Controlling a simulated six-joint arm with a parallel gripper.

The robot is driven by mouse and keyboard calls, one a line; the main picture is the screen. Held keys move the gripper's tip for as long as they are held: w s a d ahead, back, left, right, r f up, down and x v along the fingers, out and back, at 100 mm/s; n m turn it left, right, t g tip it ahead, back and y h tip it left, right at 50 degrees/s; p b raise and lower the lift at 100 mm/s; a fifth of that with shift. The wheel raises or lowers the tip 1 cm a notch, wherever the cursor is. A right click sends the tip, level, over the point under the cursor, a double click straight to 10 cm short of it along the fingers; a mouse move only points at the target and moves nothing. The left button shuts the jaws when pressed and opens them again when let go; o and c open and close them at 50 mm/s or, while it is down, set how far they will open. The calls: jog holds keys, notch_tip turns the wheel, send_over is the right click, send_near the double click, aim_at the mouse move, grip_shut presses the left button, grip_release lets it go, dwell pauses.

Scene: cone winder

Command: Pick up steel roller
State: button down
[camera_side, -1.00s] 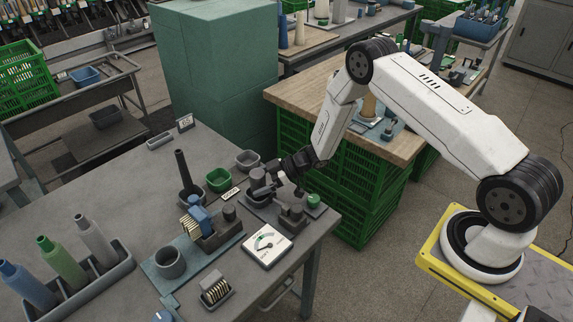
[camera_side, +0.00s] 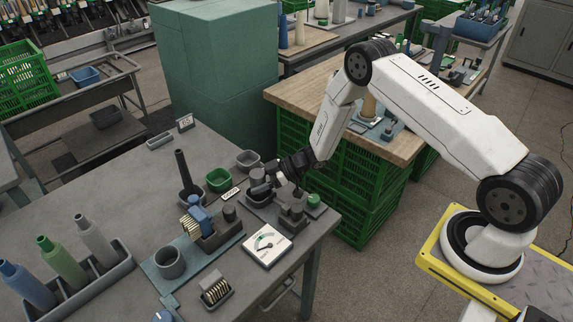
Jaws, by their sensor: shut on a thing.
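My gripper (camera_side: 268,183) reaches down from the right to a dark grey fixture (camera_side: 259,199) near the bench's right edge. It is shut on a small, dark grey cylindrical piece that I take to be the steel roller (camera_side: 259,189). The roller sits at or just above the fixture; I cannot tell if they still touch. The fingers and wrist hide part of it.
A green bowl (camera_side: 219,180) and a grey bowl (camera_side: 248,160) stand behind. A white dial gauge (camera_side: 267,245) lies in front. A blue-topped block (camera_side: 199,220) stands left, and a green-capped piece (camera_side: 313,201) right. Bobbins (camera_side: 62,262) fill a tray at far left.

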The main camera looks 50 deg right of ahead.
jog(key=shift+r, duration=0.15)
jog(key=shift+r, duration=0.75)
jog(key=s+r, duration=1.1)
jog(key=s, duration=0.3)
jog(key=shift+d, duration=0.4)
jog(key=shift+r, duration=0.1)
